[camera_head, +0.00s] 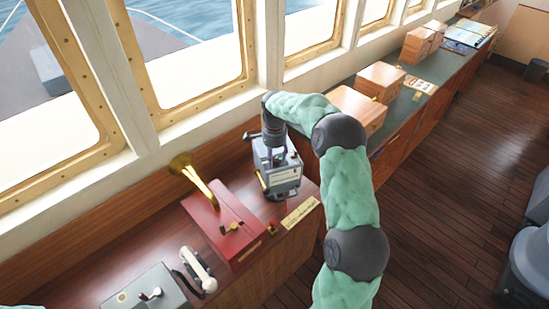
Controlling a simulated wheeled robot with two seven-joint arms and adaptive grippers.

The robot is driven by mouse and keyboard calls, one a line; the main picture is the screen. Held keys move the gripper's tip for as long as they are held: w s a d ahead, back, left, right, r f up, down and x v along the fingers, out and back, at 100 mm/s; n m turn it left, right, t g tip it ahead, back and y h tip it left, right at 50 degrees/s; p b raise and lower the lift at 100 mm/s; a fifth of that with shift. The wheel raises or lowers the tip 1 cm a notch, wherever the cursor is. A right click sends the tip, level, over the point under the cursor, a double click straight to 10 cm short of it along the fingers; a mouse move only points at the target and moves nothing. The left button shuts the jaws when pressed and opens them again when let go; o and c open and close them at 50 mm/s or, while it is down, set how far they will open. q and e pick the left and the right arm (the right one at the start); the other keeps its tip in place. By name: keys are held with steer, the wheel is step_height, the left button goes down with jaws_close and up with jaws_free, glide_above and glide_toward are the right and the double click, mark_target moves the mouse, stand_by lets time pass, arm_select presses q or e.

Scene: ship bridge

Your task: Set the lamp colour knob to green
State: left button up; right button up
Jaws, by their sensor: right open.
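A grey box-shaped device (287,177), which looks like the signal lamp unit, stands on the wooden console with a pale label on its front. My right arm reaches over from the lower right and bends down at the wrist. My right gripper (273,138) points down at the top of this device and is open. Its fingertips are small and dark here, and I cannot tell whether they touch anything. The colour knob and its setting cannot be made out; the gripper covers part of the top. My left gripper is not in view.
A grey lever panel (146,290) is at the bottom. Wooden boxes (358,108) stand on the counter behind my arm. Windows line the back.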

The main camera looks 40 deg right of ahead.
mark_target(274, 159)
step_height(274, 159, up, 11)
steer(key=shift+r, duration=0.15)
stand_by(0.7)
